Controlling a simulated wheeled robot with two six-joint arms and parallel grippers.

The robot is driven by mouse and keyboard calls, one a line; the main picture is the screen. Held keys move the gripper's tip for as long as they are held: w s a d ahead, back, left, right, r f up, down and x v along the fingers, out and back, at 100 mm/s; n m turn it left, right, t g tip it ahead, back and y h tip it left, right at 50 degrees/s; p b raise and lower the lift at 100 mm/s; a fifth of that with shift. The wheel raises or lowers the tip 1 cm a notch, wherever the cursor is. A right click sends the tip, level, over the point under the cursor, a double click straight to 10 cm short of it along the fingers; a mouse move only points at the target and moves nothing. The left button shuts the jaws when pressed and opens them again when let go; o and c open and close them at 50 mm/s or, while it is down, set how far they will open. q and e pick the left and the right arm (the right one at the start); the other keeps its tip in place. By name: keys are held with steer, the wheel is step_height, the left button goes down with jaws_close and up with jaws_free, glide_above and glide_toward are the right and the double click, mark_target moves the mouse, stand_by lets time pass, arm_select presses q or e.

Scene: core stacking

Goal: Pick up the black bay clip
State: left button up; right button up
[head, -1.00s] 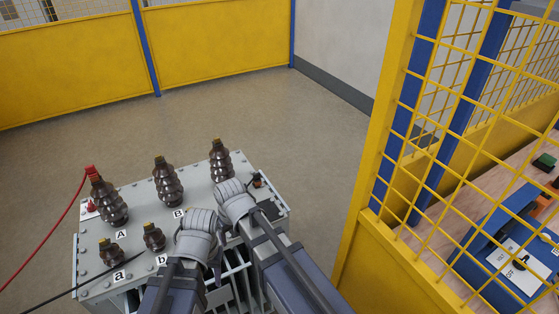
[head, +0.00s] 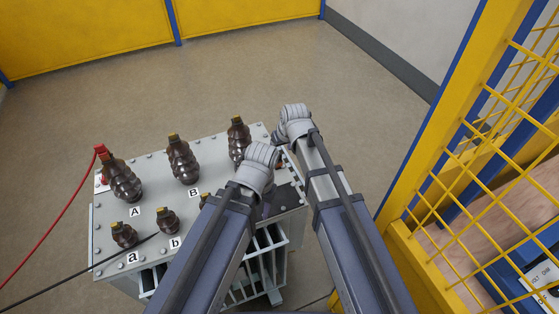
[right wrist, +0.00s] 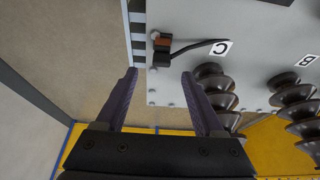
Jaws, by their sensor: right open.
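A small black clip (right wrist: 161,58) with a brown part beside it sits near the edge of the grey transformer lid (right wrist: 180,15) in the right wrist view. A short black lead runs from it to the C label. My right gripper (right wrist: 160,85) is open and empty; its two dark fingers stand apart on either side of the line to the clip, short of it and not touching. In the head view my right arm's wrist covers most of that lid corner, and the right fingers are hidden. My left arm shows there, but its gripper is hidden behind the wrist.
Dark ribbed bushings stand on the lid, the nearest (right wrist: 215,88) beside my right finger. A red clip (head: 100,150) with a red cable is at the lid's left. A black cable (head: 75,266) crosses the front. A yellow mesh fence (head: 490,150) stands at right.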

steer(key=shift+b+x, duration=2.65)
steer(key=shift+x, duration=0.55)
steer(key=shift+s, duration=0.15)
steer(key=shift+r, duration=0.1)
jaws_close()
